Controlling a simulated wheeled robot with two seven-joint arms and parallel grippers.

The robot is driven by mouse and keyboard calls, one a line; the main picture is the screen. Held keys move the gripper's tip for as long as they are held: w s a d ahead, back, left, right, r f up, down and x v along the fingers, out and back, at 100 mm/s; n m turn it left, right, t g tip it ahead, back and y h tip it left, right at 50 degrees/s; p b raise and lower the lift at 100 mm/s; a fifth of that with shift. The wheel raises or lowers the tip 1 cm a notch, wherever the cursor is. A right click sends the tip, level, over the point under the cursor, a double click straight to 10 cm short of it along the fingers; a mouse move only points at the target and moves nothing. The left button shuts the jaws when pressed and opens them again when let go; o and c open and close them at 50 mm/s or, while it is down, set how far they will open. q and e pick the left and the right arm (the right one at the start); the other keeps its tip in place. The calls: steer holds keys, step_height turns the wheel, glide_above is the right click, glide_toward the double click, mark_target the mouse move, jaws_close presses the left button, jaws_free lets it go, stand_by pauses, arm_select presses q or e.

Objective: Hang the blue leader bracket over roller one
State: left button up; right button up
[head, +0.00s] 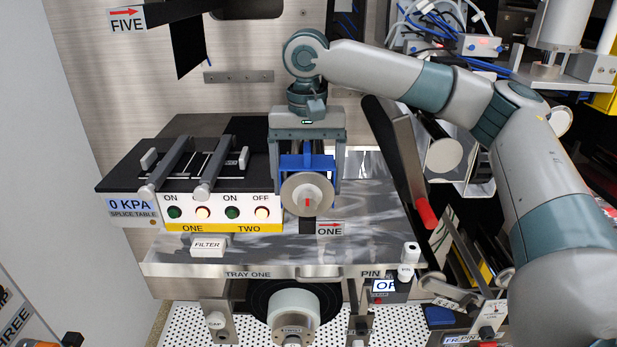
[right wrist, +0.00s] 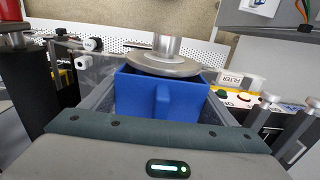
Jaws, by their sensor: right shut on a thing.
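My right gripper (head: 306,165) points down over roller one (head: 300,193), with a finger at each side of the blue leader bracket (head: 320,161), and is shut on it. The bracket sits at the roller, behind its pale round end disc with a red mark. In the right wrist view the blue bracket (right wrist: 140,97) fills the space between the fingers, with the grey disc (right wrist: 150,67) just beyond it. I cannot tell whether the bracket rests on the roller. A ONE label (head: 330,229) is below right of the disc. My left gripper is out of view.
The splice table (head: 125,180) with switches and lights stands close to the left of the gripper. A metal tray (head: 250,245) lies below, with a FILTER block (head: 208,245). A dark slanted bar with a red tip (head: 425,213) stands to the right.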

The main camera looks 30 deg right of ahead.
mark_target(307, 147)
steer(key=o, duration=1.1)
steer(key=shift+r, duration=0.15)
steer(key=shift+r+b, duration=0.4)
steer(key=shift+r, duration=0.2)
step_height(307, 147, up, 8)
steer(key=shift+r+b, duration=0.2)
steer(key=shift+b, duration=0.95)
steer(key=shift+r, duration=1.1)
